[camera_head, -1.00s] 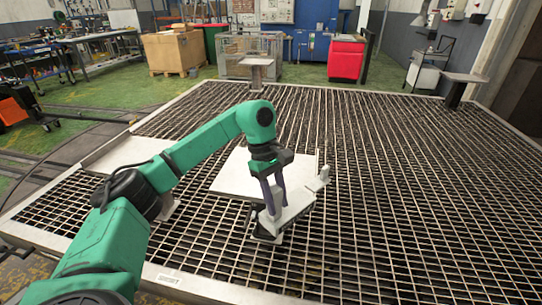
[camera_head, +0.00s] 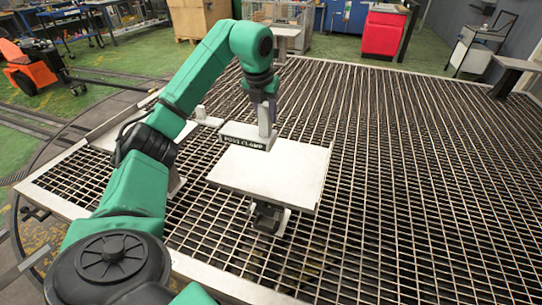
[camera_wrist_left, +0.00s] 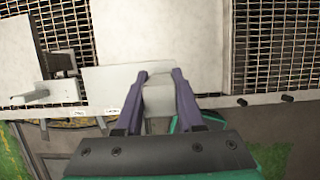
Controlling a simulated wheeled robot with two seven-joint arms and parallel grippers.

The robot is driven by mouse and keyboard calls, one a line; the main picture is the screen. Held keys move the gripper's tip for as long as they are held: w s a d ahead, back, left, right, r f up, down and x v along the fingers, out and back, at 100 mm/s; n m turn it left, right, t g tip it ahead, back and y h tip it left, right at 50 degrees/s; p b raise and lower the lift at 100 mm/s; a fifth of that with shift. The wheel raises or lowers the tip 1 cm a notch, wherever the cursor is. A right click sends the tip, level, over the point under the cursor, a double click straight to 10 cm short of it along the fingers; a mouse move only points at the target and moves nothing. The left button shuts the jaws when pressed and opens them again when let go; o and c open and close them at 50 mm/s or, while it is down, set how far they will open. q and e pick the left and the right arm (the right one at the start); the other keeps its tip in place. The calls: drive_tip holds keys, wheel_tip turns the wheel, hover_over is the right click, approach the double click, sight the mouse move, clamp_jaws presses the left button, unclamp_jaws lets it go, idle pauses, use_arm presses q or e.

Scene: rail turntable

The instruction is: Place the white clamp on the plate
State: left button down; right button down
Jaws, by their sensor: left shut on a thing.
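The white clamp (camera_head: 247,139) has a dark lettered label along its side. My left gripper (camera_head: 264,103) is shut on its upright part, and its long arm points left. The clamp overlaps the far edge of the white plate (camera_head: 270,172) in the head view; whether they touch I cannot tell. The plate is a flat square on a low stand. In the wrist view the clamp (camera_wrist_left: 108,78) extends left from between the purple fingers (camera_wrist_left: 160,75), beside the plate (camera_wrist_left: 155,30). My right gripper is not in view.
Another pale plate (camera_head: 108,136) lies left, partly behind my left arm. A slatted metal grating (camera_head: 400,180) surrounds the plate, with free room to the right. A small pedestal table (camera_head: 283,31) stands behind, and another raised top (camera_head: 515,64) stands at far right.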

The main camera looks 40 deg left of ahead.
sight(264, 137)
use_arm(q)
wheel_tip(264, 137, down, 14)
drive_tip(key=shift+w+b, duration=0.2)
drive_tip(key=shift+b, duration=0.1)
drive_tip(key=c, duration=0.5)
unclamp_jaws()
drive_tip(key=shift+f, duration=0.1)
drive_tip(key=v, duration=1.2)
drive_tip(key=shift+d, duration=0.1)
